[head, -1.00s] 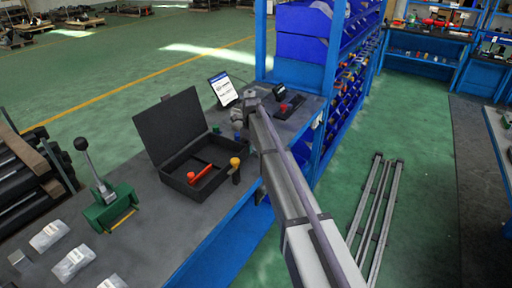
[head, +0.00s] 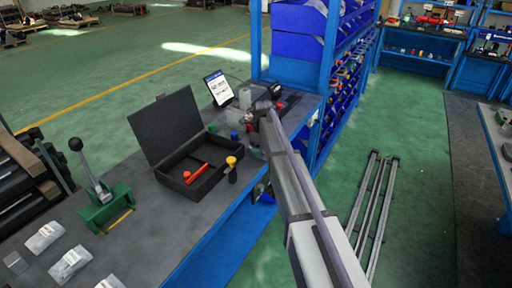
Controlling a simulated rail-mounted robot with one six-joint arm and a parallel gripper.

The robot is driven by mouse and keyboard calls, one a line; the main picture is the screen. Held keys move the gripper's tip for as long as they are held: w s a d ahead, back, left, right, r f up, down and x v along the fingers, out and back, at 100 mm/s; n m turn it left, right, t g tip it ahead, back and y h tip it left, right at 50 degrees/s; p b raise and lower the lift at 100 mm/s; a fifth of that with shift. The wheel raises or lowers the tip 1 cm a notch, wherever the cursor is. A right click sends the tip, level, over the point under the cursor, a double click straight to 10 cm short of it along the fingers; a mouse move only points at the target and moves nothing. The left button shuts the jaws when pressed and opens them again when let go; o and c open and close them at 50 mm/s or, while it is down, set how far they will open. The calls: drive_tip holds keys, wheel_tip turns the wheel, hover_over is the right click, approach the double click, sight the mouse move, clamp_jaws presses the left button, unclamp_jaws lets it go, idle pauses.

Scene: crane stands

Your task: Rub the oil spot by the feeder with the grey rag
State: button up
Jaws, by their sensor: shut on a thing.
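My arm reaches up from the bottom right, and its far joint is above the back of the grey workbench (head: 155,232). My gripper is not in view; the arm itself seems to hide it. I cannot make out the grey rag or the oil spot. No thing is clearly recognisable as the feeder. A green lever device (head: 107,207) with a black knob stands at the left of the bench.
An open black case (head: 168,130) lies mid-bench with a red tool (head: 196,173) in it. A yellow-topped tool (head: 231,168) stands beside it. A tablet (head: 219,87) stands behind. Clear bags (head: 44,236) lie front left. A blue bin rack (head: 325,75) borders the bench.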

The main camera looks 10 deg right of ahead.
drive_tip(key=shift+s+d, duration=0.3)
drive_tip(key=shift+d, duration=0.05)
wheel_tip(320, 180, up, 6)
drive_tip(key=p, duration=0.6)
wheel_tip(320, 180, up, 3)
drive_tip(key=p, duration=0.3)
drive_tip(key=shift+r, duration=0.15)
idle(0.3)
